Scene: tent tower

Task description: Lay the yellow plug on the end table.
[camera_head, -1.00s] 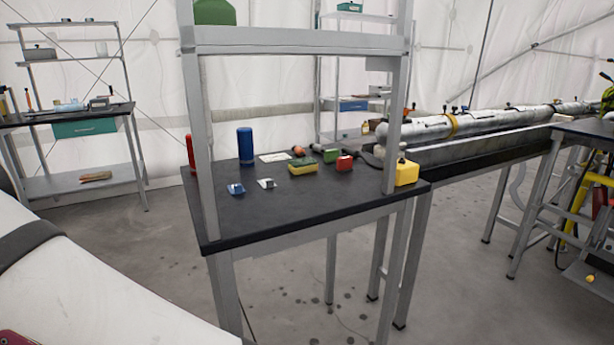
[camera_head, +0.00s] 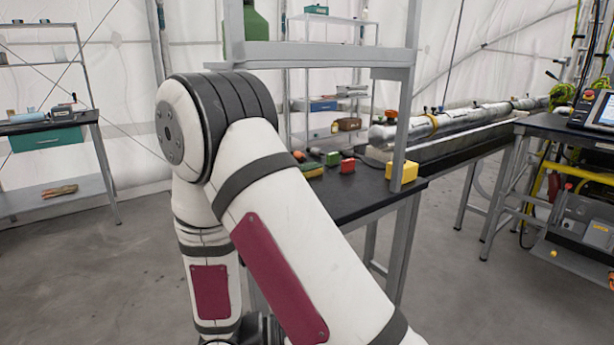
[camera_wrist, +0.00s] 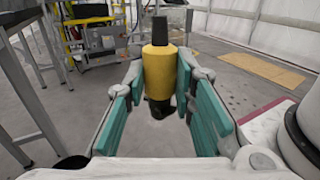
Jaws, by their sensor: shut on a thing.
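The yellow plug (camera_wrist: 159,68) is in the wrist view, a yellow cylinder with a narrower black top and a black lower end. It stands about upright between the teal pads of my gripper (camera_wrist: 160,80), which is shut on it. Floor shows behind and below it, with no table surface under it. In the head view my arm's links cover the middle and I cannot make out the plug. A black-topped table (camera_head: 347,203) with a grey frame stands in front; another black-topped table (camera_head: 562,124) is at the right. I cannot tell which is the end table.
On the front table, a yellow container (camera_head: 402,172), a red block (camera_head: 347,166) and a green block (camera_head: 333,158) stand near its right post. A long metal tube (camera_head: 450,122) lies behind. A shelf unit (camera_head: 55,140) stands left. Open floor (camera_head: 470,285) shows at front right.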

